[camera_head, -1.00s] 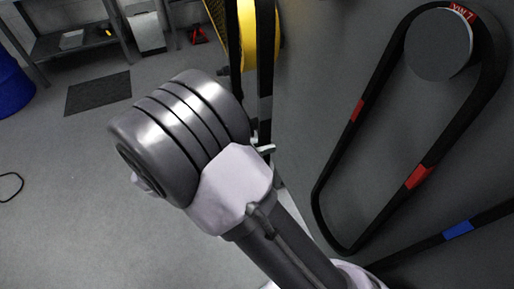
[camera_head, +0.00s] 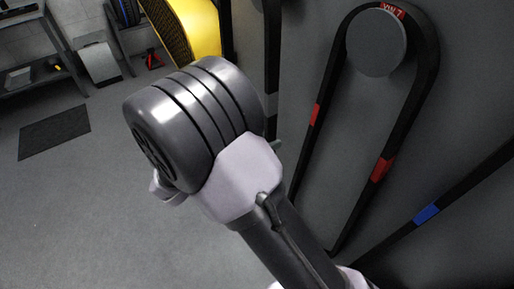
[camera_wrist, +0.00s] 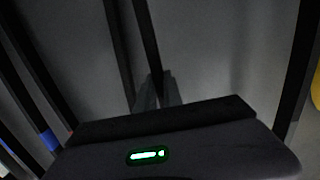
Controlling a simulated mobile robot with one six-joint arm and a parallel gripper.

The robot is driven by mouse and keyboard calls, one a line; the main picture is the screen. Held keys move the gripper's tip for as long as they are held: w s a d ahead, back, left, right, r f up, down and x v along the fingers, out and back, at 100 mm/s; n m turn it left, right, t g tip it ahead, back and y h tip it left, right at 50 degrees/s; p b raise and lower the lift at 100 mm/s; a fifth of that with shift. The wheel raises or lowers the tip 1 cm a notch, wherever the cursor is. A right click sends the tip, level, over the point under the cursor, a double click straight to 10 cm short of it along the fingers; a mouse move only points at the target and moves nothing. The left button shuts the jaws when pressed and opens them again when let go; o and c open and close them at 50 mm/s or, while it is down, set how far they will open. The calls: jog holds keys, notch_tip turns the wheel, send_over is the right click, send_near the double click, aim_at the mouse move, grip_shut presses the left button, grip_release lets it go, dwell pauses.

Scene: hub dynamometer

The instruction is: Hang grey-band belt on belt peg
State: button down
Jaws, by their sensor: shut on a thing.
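The grey-band belt (camera_head: 271,62) is black with a grey band and runs down beside my wrist in the head view. My gripper is mostly hidden behind my wrist there. In the wrist view my gripper (camera_wrist: 157,91) is shut on the belt, whose two dark strands (camera_wrist: 148,35) run up from the fingertips. The belt's upper end is cut off by the top of the head view. I cannot make out the belt peg for this belt.
A red-band belt (camera_head: 421,75) hangs on a round grey peg (camera_head: 376,43) with a red label at right. A blue-band belt (camera_head: 465,185) runs below it. A yellow object (camera_head: 190,30) stands at the top. Open floor (camera_head: 65,215) lies at left, with a dark mat (camera_head: 54,131).

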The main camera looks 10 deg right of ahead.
aim_at(298, 136)
jog(key=x, duration=0.2)
jog(key=p+x, duration=0.1)
jog(key=x, duration=0.3)
jog(key=shift+w+d+r+p, duration=0.1)
jog(key=shift+d+r+p, duration=0.15)
jog(key=shift+d+p, duration=0.05)
jog(key=shift+f+b, duration=0.85)
jog(key=shift+f, duration=0.3)
jog(key=c, duration=1)
grip_release()
jog(key=shift+a, duration=0.1)
jog(key=shift+f+v, duration=0.15)
jog(key=shift+v, duration=1.5)
jog(key=shift+f+v, duration=0.2)
jog(key=shift+v, duration=1.45)
jog(key=shift+f+v, duration=0.15)
jog(key=shift+v, duration=1.5)
